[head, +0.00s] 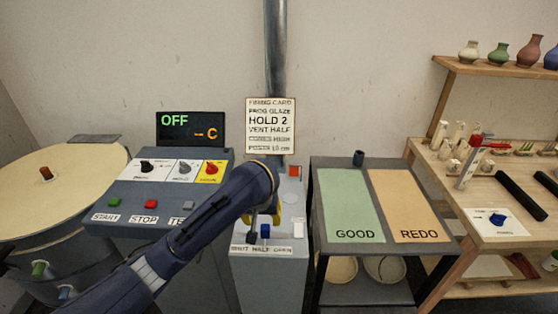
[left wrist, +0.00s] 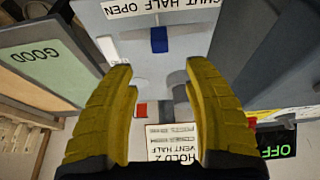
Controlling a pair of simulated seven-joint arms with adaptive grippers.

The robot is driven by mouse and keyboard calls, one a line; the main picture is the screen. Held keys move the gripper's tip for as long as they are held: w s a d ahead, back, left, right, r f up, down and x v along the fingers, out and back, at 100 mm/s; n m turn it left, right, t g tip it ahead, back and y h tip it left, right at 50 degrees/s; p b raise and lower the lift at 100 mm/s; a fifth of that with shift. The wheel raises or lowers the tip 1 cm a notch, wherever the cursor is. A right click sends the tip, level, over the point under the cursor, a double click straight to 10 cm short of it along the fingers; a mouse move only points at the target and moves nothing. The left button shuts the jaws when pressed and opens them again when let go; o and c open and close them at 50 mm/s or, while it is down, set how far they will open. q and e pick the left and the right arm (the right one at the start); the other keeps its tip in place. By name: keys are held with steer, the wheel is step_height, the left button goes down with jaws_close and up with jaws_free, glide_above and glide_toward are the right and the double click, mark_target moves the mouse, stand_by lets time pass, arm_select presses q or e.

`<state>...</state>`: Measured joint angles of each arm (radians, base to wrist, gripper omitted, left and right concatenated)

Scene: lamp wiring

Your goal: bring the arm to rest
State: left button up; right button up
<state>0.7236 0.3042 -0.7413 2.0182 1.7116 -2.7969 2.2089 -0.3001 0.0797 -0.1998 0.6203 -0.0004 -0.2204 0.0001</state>
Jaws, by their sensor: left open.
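My left arm reaches in from the lower left in the head view. Its left gripper (head: 262,217) hangs over the grey vent box (head: 268,270). In the left wrist view the two yellow fingers (left wrist: 157,70) are spread apart with nothing between them. A blue lever (head: 265,231) stands near the box's SHUT HALF OPEN label (head: 262,249). The lever also shows beyond the fingertips in the left wrist view (left wrist: 158,40), apart from them. My arm hides part of the box top. My right gripper is not in view.
Left are a round kiln (head: 60,195) and a control panel (head: 150,190) under a display (head: 190,128) reading OFF. A firing card (head: 270,125) and metal pipe (head: 276,50) rise behind the box. A GOOD/REDO table (head: 318,215) and wooden bench (head: 465,190) stand right.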

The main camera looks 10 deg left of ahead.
arm_select(q)
steer(key=s+a+f+m+t+h, duration=0.1)
steer(key=s+a+f+m, duration=0.25)
steer(key=s+f, duration=1)
steer(key=s+a+f+m+t+y, duration=0.2)
steer(key=s+a+m+y, duration=0.3)
steer(key=s+a, duration=1.1)
steer(key=s+d+f+g+h, duration=0.1)
steer(key=d+f+g, duration=0.15)
steer(key=f, duration=1.35)
steer(key=s+d+f+g+h, duration=0.1)
steer(key=s+d+f+h, duration=0.15)
steer(key=f, duration=1.35)
steer(key=s+f+n+g, duration=0.2)
steer(key=s+f+n, duration=0.1)
steer(key=s+f, duration=1.6)
steer(key=shift+s+f+n+g+h, duration=0.35)
steer(key=shift+s+f+h, duration=0.1)
steer(key=shift+s, duration=0.35)
